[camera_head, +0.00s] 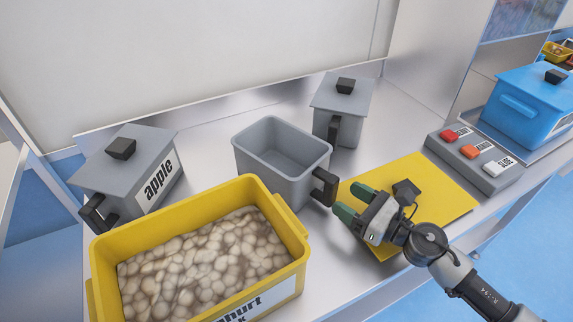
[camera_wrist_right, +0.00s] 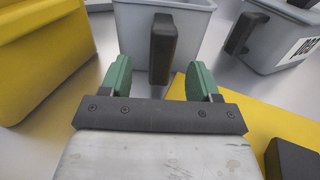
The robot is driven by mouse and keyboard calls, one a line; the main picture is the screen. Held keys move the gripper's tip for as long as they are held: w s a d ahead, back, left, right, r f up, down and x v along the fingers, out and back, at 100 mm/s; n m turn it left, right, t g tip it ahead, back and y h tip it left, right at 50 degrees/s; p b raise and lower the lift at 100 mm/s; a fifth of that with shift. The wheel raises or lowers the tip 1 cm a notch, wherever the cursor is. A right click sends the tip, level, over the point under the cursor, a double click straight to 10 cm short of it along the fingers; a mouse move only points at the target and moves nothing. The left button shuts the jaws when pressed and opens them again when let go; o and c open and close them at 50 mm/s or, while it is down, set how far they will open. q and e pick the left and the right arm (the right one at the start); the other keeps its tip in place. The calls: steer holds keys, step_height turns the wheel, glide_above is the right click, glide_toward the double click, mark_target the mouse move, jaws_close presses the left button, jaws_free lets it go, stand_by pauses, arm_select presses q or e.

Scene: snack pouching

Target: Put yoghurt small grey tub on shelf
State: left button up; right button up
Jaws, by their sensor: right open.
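An open, empty small grey tub (camera_head: 282,160) stands upright on the metal worktop, its black handle (camera_head: 325,187) facing right. A large yellow tub (camera_head: 282,213) with a yoghurt label stands in front of it, filled with pale lumpy contents. My right gripper (camera_head: 353,201) is open and empty, just right of the black handle. In the right wrist view, the handle (camera_wrist_right: 162,48) of the grey tub (camera_wrist_right: 191,32) lies between and just beyond the green fingertips (camera_wrist_right: 160,80). Contact cannot be made out. My left gripper is out of view.
A lidded grey tub labelled apple (camera_head: 130,172) stands left, and another lidded grey tub (camera_head: 340,100) behind. A button box (camera_head: 473,160) and a blue lidded tub (camera_head: 525,108) stand right.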

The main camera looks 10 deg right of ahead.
mark_target(336, 189)
steer(key=shift+w+a, duration=0.3)
steer(key=p+x, duration=0.2)
steer(key=x, duration=0.3)
steer(key=shift+w+r, duration=0.2)
jaws_close()
